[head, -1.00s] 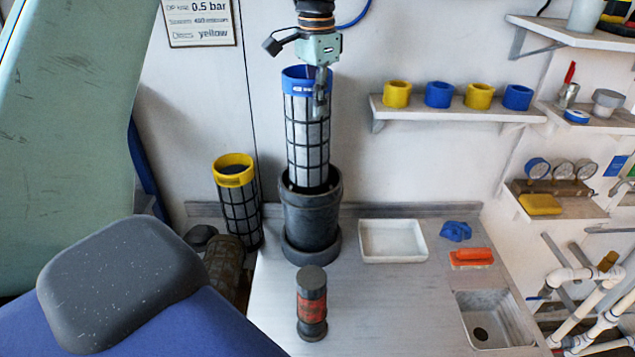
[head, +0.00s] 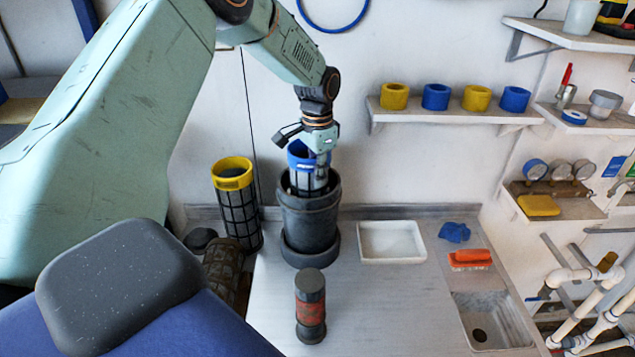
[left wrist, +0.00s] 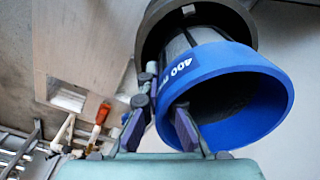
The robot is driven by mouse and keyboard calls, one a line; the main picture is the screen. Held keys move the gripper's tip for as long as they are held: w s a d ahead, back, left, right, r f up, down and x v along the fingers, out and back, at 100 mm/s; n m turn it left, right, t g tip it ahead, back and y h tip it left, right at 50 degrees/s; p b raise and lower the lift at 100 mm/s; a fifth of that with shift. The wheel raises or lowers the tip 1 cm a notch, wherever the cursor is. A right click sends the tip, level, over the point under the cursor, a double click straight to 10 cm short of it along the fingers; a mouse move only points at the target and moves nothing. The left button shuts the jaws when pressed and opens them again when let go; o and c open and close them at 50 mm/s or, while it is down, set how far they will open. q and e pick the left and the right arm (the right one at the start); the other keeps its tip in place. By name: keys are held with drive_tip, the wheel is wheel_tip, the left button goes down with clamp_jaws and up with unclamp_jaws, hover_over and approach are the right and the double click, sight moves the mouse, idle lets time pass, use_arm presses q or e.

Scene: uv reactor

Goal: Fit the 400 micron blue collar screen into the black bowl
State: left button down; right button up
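The blue collar screen (head: 300,155) is mostly sunk inside the black bowl (head: 310,222) on the bench; its collar and a short stretch of mesh show above the rim. In the left wrist view the blue collar (left wrist: 225,72) carries a white "400" label, and the bowl (left wrist: 160,22) surrounds the mesh. My left gripper (head: 321,172) is shut on the collar's wall, one finger (left wrist: 167,116) outside and one inside. Whether the screen touches the bowl's bottom is hidden. My right gripper is not in view.
A yellow collar screen (head: 238,205) stands left of the bowl. A dark canister with a red band (head: 310,310) stands in front. A white tray (head: 385,242), blue cloth (head: 454,232), orange brush (head: 470,259) and sink (head: 485,318) lie right. A shelf (head: 455,116) holds collars.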

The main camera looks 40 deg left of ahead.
sight(310, 194)
use_arm(q)
wheel_tip(310, 194, down, 3)
drive_tip(key=shift+r, duration=0.1)
idle(0.4)
drive_tip(key=shift+s+a+f, duration=0.1)
drive_tip(key=shift+s+f, duration=0.05)
drive_tip(key=shift+f, duration=0.05)
drive_tip(key=c, duration=1.8)
unclamp_jaws()
drive_tip(key=shift+f, duration=0.1)
